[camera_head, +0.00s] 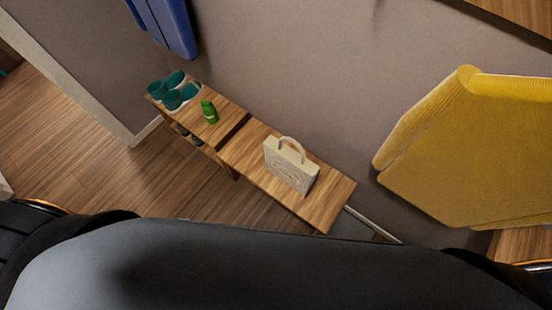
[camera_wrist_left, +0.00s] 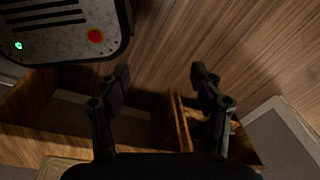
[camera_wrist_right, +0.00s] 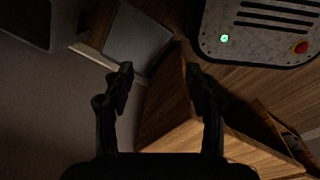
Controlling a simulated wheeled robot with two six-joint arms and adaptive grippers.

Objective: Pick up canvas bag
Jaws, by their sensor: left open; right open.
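The canvas bag (camera_head: 290,168) is cream, boxy, with a looped handle on top and a round print on its front. It stands upright on the wooden bench (camera_head: 326,211) in the head view. My left gripper (camera_wrist_left: 160,74) is open and empty in the left wrist view, above dark open wooden compartments. My right gripper (camera_wrist_right: 160,72) is open and empty in the right wrist view, over a wooden edge. Neither gripper shows in the head view, and the bag is not recognisable in either wrist view.
A green can-like item (camera_head: 209,112) and teal shoes (camera_head: 173,92) are on the bench's far left part. A yellow padded piece (camera_head: 470,150) is at right, and a blue item (camera_head: 168,22) hangs on the wall. Wooden floor (camera_head: 80,125) lies clear at left.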

